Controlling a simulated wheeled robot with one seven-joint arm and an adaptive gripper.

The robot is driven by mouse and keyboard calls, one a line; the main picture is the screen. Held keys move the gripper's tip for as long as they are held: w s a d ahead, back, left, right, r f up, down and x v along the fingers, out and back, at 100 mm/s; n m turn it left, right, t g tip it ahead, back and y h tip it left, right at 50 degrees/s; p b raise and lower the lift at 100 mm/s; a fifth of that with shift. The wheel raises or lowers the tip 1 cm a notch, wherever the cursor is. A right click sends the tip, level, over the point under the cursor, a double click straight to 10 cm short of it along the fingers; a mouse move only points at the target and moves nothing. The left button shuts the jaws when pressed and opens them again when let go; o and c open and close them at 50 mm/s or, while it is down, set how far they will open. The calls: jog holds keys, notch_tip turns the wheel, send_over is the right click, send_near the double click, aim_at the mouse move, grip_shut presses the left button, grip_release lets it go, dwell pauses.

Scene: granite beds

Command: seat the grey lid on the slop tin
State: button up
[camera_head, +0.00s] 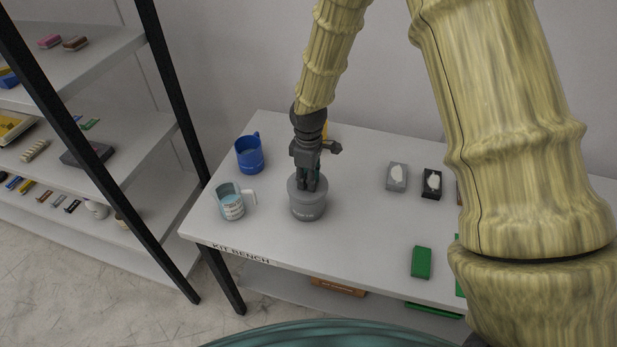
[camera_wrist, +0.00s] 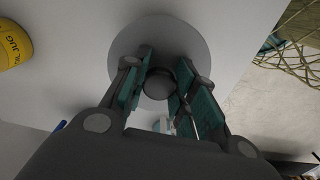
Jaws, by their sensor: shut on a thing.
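The slop tin (camera_head: 308,208) is a grey round tin with a dark label, upright on the kit bench near its left end. The grey lid (camera_wrist: 192,38) is a round disc with a dark knob (camera_wrist: 158,84), under my gripper in the wrist view. My gripper (camera_head: 312,186) points down over the tin, its teal-padded fingers shut on the lid's knob. In the head view the lid (camera_head: 296,184) is at the tin's mouth. I cannot tell whether it rests fully on the rim. The tin's body is hidden beneath the lid in the wrist view.
A yellow jug (camera_wrist: 14,46) is behind. Grey (camera_head: 397,178) and black (camera_head: 432,184) boxes and a green block (camera_head: 421,262) lie right. A shelf rack (camera_head: 150,130) stands left.

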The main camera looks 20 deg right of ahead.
jog(key=shift+f+b, duration=0.3)
jog(key=shift+f, duration=0.45)
dwell(0.7)
jog(key=o, duration=1)
jog(key=shift+r, duration=0.1)
notch_tip(320, 180, up, 12)
dwell(0.5)
